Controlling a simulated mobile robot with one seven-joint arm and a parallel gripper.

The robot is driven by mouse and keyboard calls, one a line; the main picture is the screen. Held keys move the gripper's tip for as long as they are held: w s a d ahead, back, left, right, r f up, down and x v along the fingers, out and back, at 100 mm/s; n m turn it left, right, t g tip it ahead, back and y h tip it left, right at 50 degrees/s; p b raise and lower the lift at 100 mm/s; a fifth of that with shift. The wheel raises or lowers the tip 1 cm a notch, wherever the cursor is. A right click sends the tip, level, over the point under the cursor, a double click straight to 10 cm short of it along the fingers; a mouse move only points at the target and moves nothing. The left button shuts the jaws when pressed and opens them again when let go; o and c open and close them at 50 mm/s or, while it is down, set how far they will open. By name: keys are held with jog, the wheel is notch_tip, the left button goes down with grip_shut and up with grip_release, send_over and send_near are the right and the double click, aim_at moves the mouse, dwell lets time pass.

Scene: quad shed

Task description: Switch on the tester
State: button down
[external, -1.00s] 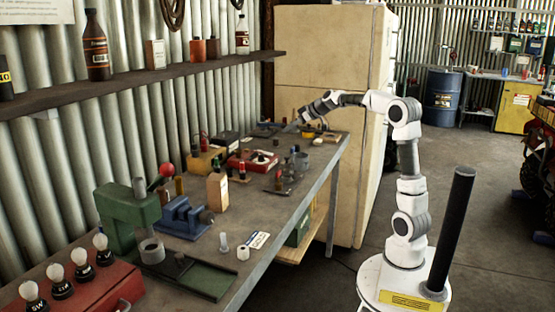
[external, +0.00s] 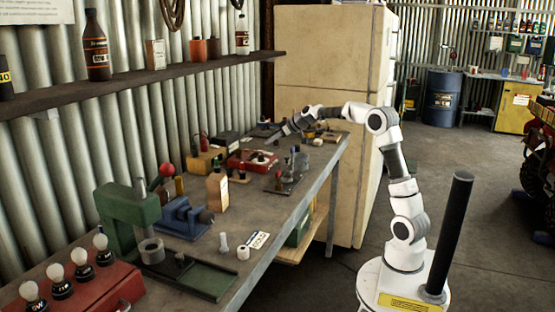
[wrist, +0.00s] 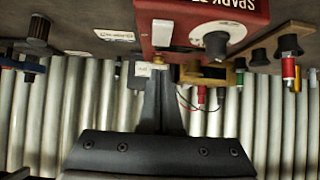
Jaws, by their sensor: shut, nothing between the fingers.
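The tester is a red box lettered "SPARK" (wrist: 185,12) at the top of the wrist view, seen upside down. In the external view the red tester (external: 245,163) lies on the bench. Its face carries a white upright piece (wrist: 163,33) and a black knob (wrist: 216,42) on a white disc. My gripper (wrist: 160,68) is shut and empty, its tips just below the white piece in the wrist view; I cannot tell whether they touch. In the external view my gripper (external: 270,141) is just behind and above the tester.
Small parts on a dark tray (external: 284,184) lie to the right. The corrugated wall (wrist: 85,100) is behind the bench. Bare bench top (external: 262,212) shows nearer the front.

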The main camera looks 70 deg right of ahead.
aim_at(267, 153)
jog(key=shift+w+f+b, duration=0.1)
jog(key=shift+f+b, duration=0.3)
jog(key=shift+f, duration=1.3)
jog(key=shift+r+p, duration=0.2)
jog(key=shift+p, duration=0.55)
jog(key=shift+w+g+p, duration=0.15)
jog(key=shift+g+p, duration=0.15)
jog(key=shift+p, duration=0.9)
jog(key=shift+f+b, duration=0.4)
jog(key=shift+b, duration=0.1)
jog(key=shift+w+r+p, duration=0.25)
jog(key=shift+w+p, duration=0.3)
jog(key=shift+w, duration=0.2)
